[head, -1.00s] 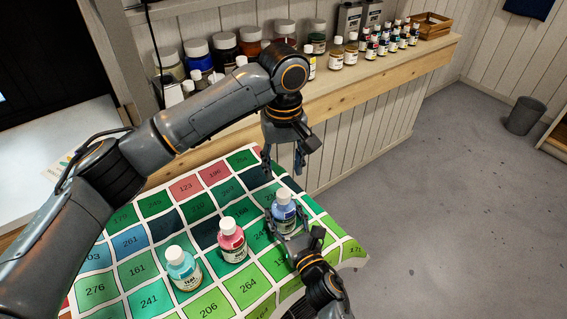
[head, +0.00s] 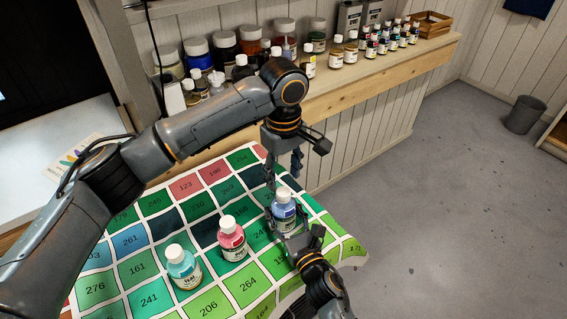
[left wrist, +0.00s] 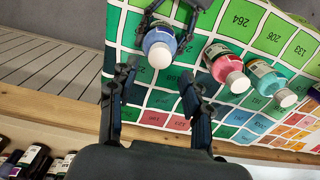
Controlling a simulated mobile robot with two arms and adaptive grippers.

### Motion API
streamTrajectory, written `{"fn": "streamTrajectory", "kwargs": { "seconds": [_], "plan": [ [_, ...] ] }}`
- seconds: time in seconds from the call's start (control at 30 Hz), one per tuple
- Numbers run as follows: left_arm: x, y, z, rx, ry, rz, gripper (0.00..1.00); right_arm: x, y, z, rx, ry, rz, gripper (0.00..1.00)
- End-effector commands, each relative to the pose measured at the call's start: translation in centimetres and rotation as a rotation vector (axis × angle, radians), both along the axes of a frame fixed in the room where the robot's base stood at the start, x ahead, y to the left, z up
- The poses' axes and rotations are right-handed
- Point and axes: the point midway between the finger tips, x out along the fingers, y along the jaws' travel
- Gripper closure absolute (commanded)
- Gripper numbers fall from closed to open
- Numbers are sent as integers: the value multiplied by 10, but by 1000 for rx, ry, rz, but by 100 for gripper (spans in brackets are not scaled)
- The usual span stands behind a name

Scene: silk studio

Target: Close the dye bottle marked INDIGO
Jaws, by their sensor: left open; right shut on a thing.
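A blue bottle (head: 284,213) with a white cap (head: 283,194) stands upright near the right side of the colour-chart cloth. Its label is too small to read. My right gripper (head: 284,232) is shut around its body from the near side. My left gripper (head: 283,181) is open, fingers down, just above the white cap. In the left wrist view the blue bottle (left wrist: 160,38) and its cap (left wrist: 159,55) show just beyond and between the open left fingers (left wrist: 158,74). The cap sits on the bottle; how tightly, I cannot tell.
A pink bottle (head: 231,240) and a teal bottle (head: 183,268), both white-capped, stand to the left on the cloth (head: 150,299). A wooden ledge (head: 360,75) with several jars and small bottles runs behind. The floor at right is clear around a dark bin (head: 525,115).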

Motion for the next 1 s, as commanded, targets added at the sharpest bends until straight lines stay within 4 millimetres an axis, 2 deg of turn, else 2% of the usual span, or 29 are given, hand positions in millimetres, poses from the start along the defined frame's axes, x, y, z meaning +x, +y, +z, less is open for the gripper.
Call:
{"fn": "streamTrajectory", "kwargs": {
  "seconds": [0.1, 0.3, 0.7, 0.77, 0.93, 0.97, 1.0],
  "plan": [
    [0, 0, -20, 0, 3, 0, 51, 0, 0, 0, 0, 0, 0, 100],
    [0, 0, -43, 1, 2, -1, 51, 0, 0, 0, 0, 0, 0, 100],
    [0, 0, -50, 0, 0, -1, 51, 0, 0, 0, 1, 0, 0, 100],
    [0, 0, -50, 0, 0, -1, 61, 0, 0, 0, 0, 0, 0, 100],
    [0, 0, -50, 0, 0, 0, 96, 0, 0, 0, 0, 0, 0, 100],
    [0, 0, -50, 0, 0, 0, 100, 0, 0, 0, 0, 0, 0, 100],
    [0, 0, -50, 0, 0, 0, 100, 0, 0, 0, 0, 0, 0, 100]
  ]
}}
